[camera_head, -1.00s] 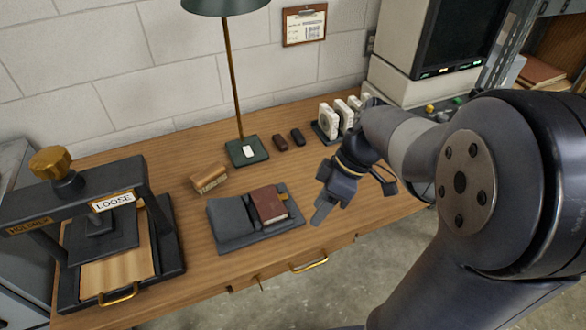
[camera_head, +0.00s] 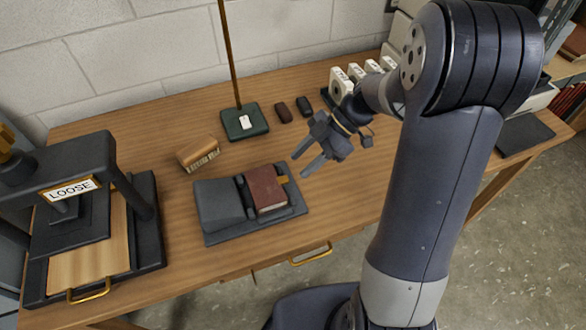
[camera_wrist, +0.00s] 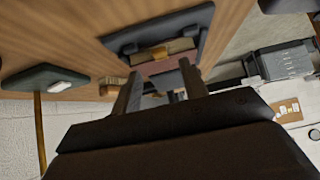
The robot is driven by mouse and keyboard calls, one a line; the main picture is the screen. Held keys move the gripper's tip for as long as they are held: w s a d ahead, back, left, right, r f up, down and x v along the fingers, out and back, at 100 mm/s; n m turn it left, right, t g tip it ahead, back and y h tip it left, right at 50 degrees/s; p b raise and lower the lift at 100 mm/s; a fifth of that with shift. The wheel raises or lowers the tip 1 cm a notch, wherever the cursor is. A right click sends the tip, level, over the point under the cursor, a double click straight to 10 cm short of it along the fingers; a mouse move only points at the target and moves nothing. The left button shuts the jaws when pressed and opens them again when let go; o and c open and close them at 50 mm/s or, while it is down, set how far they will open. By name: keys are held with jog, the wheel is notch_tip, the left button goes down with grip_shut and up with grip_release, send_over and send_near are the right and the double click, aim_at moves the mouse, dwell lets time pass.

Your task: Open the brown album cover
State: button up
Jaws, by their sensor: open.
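The brown album (camera_head: 266,188) lies closed on the right part of a dark grey cradle (camera_head: 222,232) on the wooden desk. A small tan tab (camera_head: 281,179) shows at its right edge. My gripper (camera_head: 304,164) is open and empty, in the air to the right of the album and apart from it. In the wrist view, the two fingers (camera_wrist: 160,92) are spread, with the cradle (camera_wrist: 118,42) and the album's tan tab (camera_wrist: 153,54) beyond them. The album's brown cover (camera_wrist: 165,66) shows partly between the fingers.
A press labelled LOOSE (camera_head: 72,190) stands at the left. A brown block (camera_head: 198,153), a lamp base (camera_head: 244,122) and two small dark objects (camera_head: 293,108) lie behind the cradle. White numbered pieces (camera_head: 355,76) stand behind my gripper. The desk right of the cradle is clear.

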aim_at(285, 179)
jog(key=shift+x, duration=2.25)
jog(key=shift+c, duration=0.2)
grip_shut()
